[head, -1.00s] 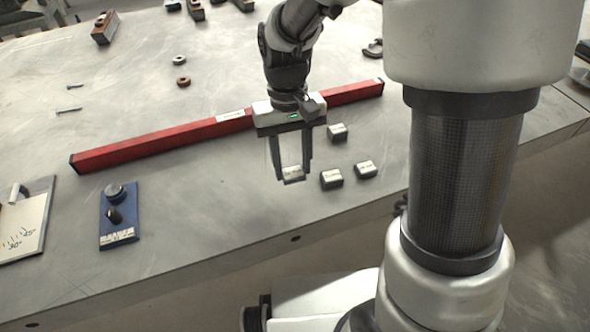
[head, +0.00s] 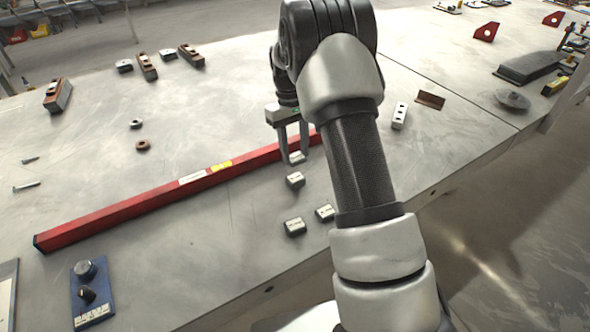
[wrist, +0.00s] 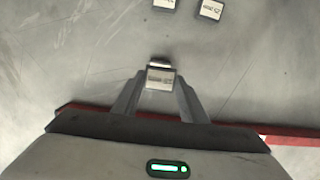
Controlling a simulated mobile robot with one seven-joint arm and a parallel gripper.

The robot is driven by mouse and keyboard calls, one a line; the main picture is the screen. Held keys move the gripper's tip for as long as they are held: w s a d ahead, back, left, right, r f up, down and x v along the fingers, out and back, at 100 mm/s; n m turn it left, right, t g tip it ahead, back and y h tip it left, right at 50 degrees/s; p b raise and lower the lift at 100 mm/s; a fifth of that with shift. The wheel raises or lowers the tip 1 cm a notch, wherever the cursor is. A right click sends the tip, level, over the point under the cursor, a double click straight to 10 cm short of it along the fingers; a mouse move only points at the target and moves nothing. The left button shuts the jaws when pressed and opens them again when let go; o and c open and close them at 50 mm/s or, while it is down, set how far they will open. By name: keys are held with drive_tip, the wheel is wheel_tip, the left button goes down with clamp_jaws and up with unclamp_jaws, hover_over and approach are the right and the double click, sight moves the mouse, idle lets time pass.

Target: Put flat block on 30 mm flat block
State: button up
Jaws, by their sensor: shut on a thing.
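My gripper (head: 294,153) is shut on a small light grey flat block (head: 297,157) with a dark label. In the wrist view that block (wrist: 160,78) sits between the fingertips. A similar block (head: 295,180) lies on the table just below it in the head view. In the wrist view only a strip of that block (wrist: 159,60) shows past the held block; the rest is hidden. The held block appears above the table, with a gap to the block below. Two more such blocks (head: 294,226) (head: 325,212) lie closer to the front edge. Their labels are too small to read.
A long red bar (head: 150,206) lies across the table close behind the gripper. A blue plate with knobs (head: 90,292) is at the front left. A white block with holes (head: 399,116) and a brown angle piece (head: 430,100) lie to the right.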

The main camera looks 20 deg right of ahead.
sight(295, 176)
drive_tip(key=shift+f, duration=3.2)
drive_tip(key=shift+f+b, duration=0.1)
drive_tip(key=shift+b, duration=0.2)
drive_tip(key=o, duration=1.2)
